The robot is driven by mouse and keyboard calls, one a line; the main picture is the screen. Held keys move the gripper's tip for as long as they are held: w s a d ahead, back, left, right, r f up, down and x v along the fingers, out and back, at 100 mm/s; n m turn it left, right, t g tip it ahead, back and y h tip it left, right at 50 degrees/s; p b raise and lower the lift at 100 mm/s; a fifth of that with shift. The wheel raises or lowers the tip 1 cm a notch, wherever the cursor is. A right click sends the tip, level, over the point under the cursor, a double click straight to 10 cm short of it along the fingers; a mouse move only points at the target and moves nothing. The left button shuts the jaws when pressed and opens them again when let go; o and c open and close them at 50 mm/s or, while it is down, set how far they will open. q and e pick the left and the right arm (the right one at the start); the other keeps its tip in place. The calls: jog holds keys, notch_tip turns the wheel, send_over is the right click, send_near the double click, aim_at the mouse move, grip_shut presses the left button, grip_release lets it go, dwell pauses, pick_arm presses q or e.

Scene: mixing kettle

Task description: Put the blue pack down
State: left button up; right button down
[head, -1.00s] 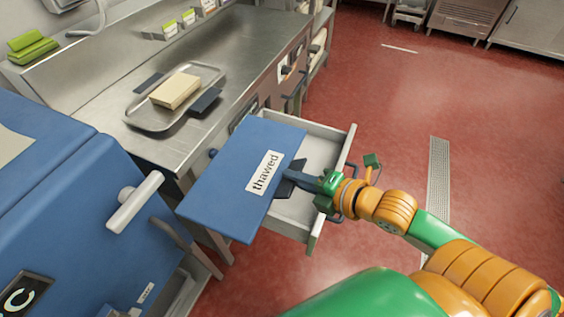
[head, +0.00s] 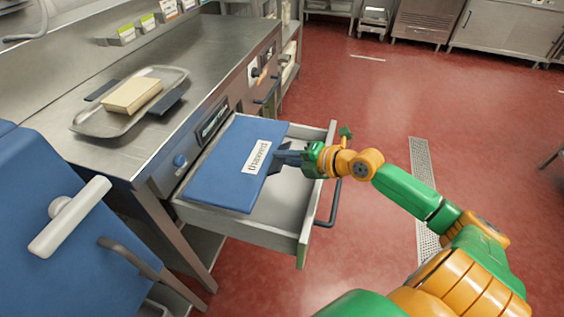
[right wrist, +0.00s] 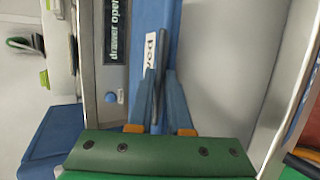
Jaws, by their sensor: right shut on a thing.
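The blue pack (head: 222,180) is a flat slab with a white label reading "thawed". In the head view it is over the left part of the open drawer (head: 278,218), within its walls. I cannot tell whether it touches the drawer floor. My right gripper (head: 280,158) is shut on the pack's right edge. In the right wrist view the gripper fingers (right wrist: 160,103) close on the edge of the pack (right wrist: 178,25), beside the bare grey drawer floor (right wrist: 225,70). My left gripper is not in view.
A steel counter (head: 205,60) stands above the drawer, with a metal tray (head: 95,122) holding a beige block (head: 132,95). A blue machine (head: 50,185) with a grey handle stands at the left. Red floor at the right is open.

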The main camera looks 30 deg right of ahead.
jog(key=shift+w+d+f, duration=0.1)
jog(key=shift+w+f, duration=0.1)
jog(key=shift+f, duration=1.35)
jog(key=c, duration=0.9)
grip_release()
jog(key=shift+s, duration=0.25)
